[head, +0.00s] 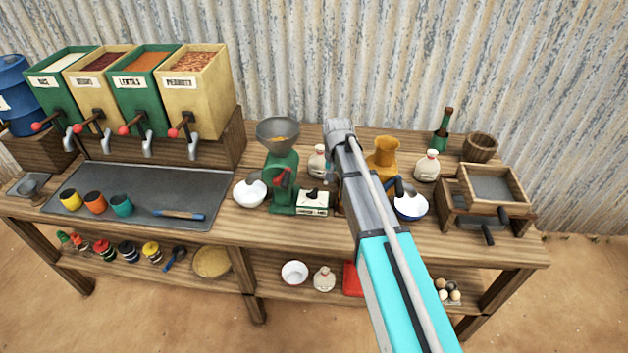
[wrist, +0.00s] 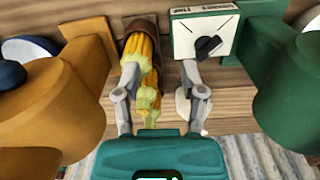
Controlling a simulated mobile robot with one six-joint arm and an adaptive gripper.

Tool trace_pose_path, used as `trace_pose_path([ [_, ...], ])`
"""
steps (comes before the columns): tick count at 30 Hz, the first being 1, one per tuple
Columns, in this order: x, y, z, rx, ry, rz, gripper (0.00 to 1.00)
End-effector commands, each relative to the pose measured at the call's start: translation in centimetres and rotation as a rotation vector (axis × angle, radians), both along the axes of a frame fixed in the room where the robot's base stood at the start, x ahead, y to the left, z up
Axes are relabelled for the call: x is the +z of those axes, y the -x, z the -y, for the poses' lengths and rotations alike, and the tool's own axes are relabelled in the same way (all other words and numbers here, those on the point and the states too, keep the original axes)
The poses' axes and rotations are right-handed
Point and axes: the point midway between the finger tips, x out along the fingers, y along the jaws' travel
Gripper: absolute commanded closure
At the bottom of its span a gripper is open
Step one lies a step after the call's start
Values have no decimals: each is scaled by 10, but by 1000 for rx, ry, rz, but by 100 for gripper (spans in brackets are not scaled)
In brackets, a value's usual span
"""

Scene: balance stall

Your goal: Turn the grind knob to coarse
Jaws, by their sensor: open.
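The grind knob is a small black knob (head: 313,192) on a white-faced box (head: 314,209) at the foot of the green mill (head: 283,178). In the wrist view the black knob (wrist: 208,47) sits on the white plate (wrist: 185,30), whose labels are too small to read. My gripper (wrist: 160,72) is open and empty. In the head view my arm hides the fingers.
A white bag (head: 318,162) stands behind the box, a white bowl (head: 249,192) left of the mill. A blue-rimmed bowl (head: 411,205) lies right of my arm.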

Motion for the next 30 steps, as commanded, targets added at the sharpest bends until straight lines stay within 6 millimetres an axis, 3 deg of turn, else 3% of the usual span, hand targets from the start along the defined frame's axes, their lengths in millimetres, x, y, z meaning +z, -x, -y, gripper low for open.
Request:
trace_pose_path([
  [1, 15, -21, -19, -2, 0, 0, 47],
  [3, 23, -34, -36, -11, 0, 0, 47],
  [9, 33, -54, -67, -27, 0, 0, 47],
  [30, 26, -55, -72, -29, 0, 0, 47],
])
